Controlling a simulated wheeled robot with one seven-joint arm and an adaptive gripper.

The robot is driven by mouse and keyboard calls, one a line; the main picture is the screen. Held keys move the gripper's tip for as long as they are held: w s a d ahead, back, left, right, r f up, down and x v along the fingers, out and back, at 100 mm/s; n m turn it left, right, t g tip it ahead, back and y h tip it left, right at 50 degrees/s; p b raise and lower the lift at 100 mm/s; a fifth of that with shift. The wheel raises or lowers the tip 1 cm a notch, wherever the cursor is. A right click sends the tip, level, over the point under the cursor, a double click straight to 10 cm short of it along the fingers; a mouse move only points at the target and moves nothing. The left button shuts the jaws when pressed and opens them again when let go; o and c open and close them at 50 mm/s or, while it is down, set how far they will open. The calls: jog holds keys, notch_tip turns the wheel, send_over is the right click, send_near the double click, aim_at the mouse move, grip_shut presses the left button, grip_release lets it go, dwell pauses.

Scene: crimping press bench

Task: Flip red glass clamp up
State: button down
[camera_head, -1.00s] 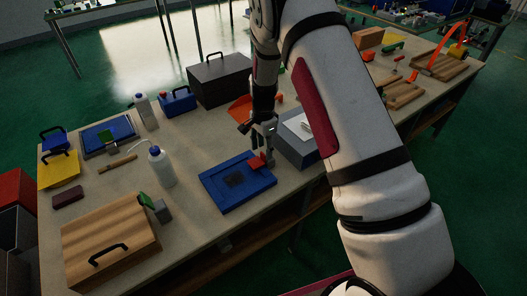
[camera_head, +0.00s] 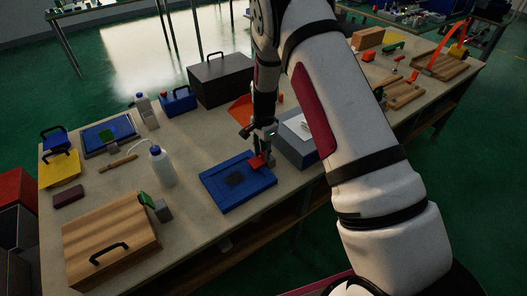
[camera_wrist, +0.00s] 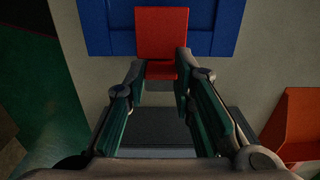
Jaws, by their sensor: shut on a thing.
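The red clamp (camera_head: 258,161) sits at the right edge of the blue frame (camera_head: 222,199) on the bench. In the wrist view the clamp (camera_wrist: 162,32) is a flat red plate reaching over the edge of the blue frame (camera_wrist: 100,28), with a red lower part between my fingertips. My gripper (camera_wrist: 160,68) is shut on this near part of the clamp, one finger on each side. In the head view my gripper (camera_head: 265,152) comes down from above at the clamp. The exact contact of the fingertips is hard to see there.
A grey box (camera_head: 299,148) stands close to the right of my gripper. An orange-red tray (camera_head: 241,110) lies behind it. A white bottle (camera_head: 161,168) and a wooden box (camera_head: 108,243) with a black handle stand to the left. The bench front is clear.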

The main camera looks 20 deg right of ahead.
jog(key=shift+w+d, duration=0.1)
jog(key=shift+w, duration=0.05)
jog(key=y+b, duration=0.1)
jog(key=b, duration=0.1)
jog(key=d+y+b, duration=0.1)
jog(key=w+g+y+b, duration=0.1)
jog(key=y+b, duration=0.1)
jog(key=shift+d+f+b, duration=0.15)
jog(key=shift+d+b, duration=0.1)
jog(key=shift+b, duration=0.05)
jog(key=y+b, duration=0.2)
jog(key=d+g+y+b, duration=0.1)
jog(key=y+b, duration=0.1)
jog(key=b, duration=0.1)
jog(key=shift+w+d+f+g+b, duration=0.15)
jog(key=shift+w+f+g+b, duration=0.05)
jog(key=shift+g+b, duration=0.1)
jog(key=shift+d+y+b, duration=0.1)
jog(key=shift+y+b, duration=0.65)
jog(key=shift+y, duration=0.15)
jog(key=c, duration=1.3)
grip_release()
jog(key=shift+g, duration=0.3)
jog(key=shift+s, duration=0.1)
